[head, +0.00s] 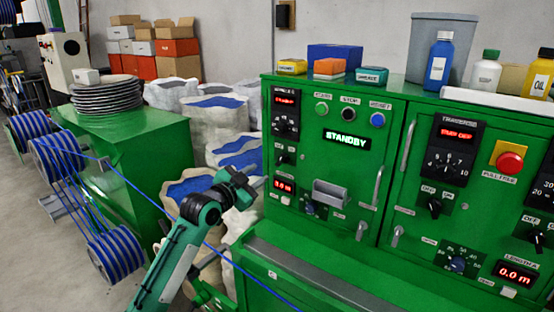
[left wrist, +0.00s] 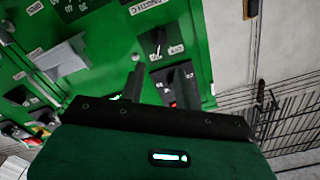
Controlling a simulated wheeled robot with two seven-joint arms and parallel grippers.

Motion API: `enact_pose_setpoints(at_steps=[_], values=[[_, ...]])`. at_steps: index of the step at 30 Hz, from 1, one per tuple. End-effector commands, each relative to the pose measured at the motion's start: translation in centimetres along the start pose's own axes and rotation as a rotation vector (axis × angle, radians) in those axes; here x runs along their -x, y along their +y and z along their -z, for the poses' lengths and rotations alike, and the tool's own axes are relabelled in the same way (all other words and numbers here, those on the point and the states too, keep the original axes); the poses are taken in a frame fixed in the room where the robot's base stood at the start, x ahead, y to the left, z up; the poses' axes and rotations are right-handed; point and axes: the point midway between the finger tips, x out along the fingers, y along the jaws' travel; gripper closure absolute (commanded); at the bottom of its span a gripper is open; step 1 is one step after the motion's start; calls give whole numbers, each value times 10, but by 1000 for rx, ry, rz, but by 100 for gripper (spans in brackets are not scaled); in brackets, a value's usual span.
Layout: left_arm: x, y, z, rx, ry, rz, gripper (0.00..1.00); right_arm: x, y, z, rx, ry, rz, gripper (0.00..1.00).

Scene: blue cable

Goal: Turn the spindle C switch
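The spindle C switch (head: 283,158) is a small black knob with on/off labels on the left part of the green machine. It sits below a black dial panel (head: 286,124) with a red display. In the left wrist view a black switch (left wrist: 155,43) with small labels shows on the green panel, which looks turned over there. My left gripper (head: 236,186) is in front of the machine, left of and below the switch, apart from it. My right gripper is out of view.
A grey handle (head: 330,194) juts from the panel right of the switch. A blue cable (head: 176,208) runs from the spools (head: 115,255) past my left arm. White sacks (head: 237,155) stand left of the machine. A wire rack (left wrist: 285,120) shows in the left wrist view.

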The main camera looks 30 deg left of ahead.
Motion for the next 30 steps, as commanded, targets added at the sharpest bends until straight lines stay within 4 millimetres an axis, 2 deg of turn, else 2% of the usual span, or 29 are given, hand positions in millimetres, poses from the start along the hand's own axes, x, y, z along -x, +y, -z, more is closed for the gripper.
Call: enact_pose_setpoints(at_steps=[1, 6, 15, 21, 30], values=[[-11, -2, 4, 4, 1, 0, 67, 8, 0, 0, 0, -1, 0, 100], [-45, -2, 4, 4, -1, 0, 67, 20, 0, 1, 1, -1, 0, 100], [-90, -1, 1, 3, -2, 0, 67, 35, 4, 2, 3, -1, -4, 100], [-103, 0, 0, 2, -1, 0, 67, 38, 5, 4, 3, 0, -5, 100], [-104, 0, -1, 1, -1, 0, 67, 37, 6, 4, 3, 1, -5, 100]])
